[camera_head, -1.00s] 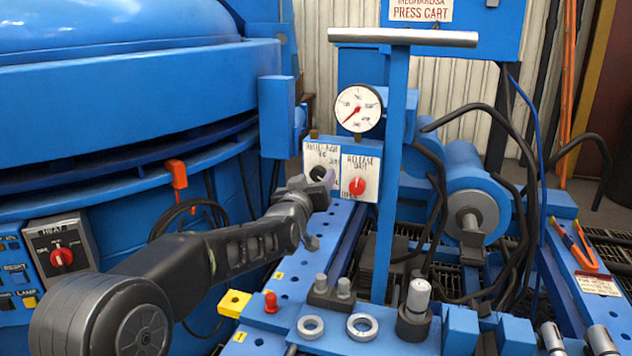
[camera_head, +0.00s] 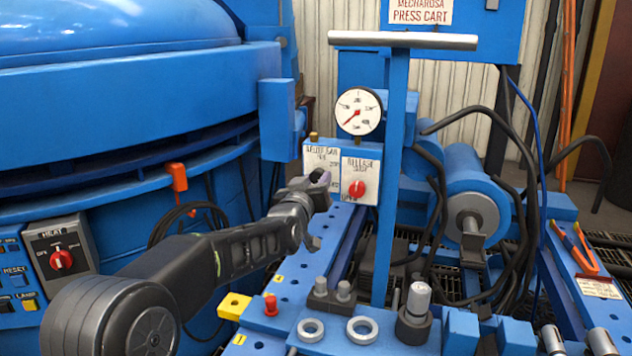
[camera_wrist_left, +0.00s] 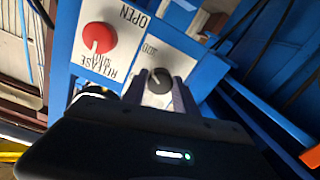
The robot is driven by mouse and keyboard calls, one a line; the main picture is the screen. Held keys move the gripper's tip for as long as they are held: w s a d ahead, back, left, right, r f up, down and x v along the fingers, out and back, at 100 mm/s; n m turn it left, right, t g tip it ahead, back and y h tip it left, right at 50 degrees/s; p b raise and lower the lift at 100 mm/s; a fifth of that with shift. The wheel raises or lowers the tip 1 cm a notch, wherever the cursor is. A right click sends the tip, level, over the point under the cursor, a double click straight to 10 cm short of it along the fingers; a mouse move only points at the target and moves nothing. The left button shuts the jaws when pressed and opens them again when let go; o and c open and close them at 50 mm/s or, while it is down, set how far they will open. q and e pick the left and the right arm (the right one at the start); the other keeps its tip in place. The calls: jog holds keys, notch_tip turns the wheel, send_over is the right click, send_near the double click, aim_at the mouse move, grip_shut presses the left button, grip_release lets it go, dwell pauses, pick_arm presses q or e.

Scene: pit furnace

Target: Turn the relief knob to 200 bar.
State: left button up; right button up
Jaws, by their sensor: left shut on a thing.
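The relief knob is a round black knob with a pale pointer mark (camera_wrist_left: 158,74) on a white plate, seen in the left wrist view between the fingers. My left gripper (camera_wrist_left: 160,90) is shut on it. In the head view the left gripper (camera_head: 320,182) reaches the relief plate (camera_head: 318,155) and hides the knob there. The plate carries a scale whose numbers are too small to read surely. The round white pressure gauge (camera_head: 358,111) above has a red needle pointing to the lower left. My right gripper is not in view.
Close beside the relief plate is the red release knob (camera_head: 357,189) on its own white plate. A blue upright post (camera_head: 394,180) with a grey crossbar stands just right of the plates. The blue furnace (camera_head: 120,100) fills the left side.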

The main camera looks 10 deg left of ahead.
pick_arm(q)
grip_shut()
jog(key=shift+n, duration=0.4)
jog(key=n+b, duration=0.2)
jog(key=n, duration=0.2)
jog(key=shift+f, duration=0.1)
jog(key=n+b, duration=0.1)
jog(key=n, duration=0.2)
jog(key=shift+n, duration=0.3)
jog(key=shift+r+n+b, duration=0.2)
jog(key=shift+n+b, duration=0.55)
jog(key=shift+n, duration=0.85)
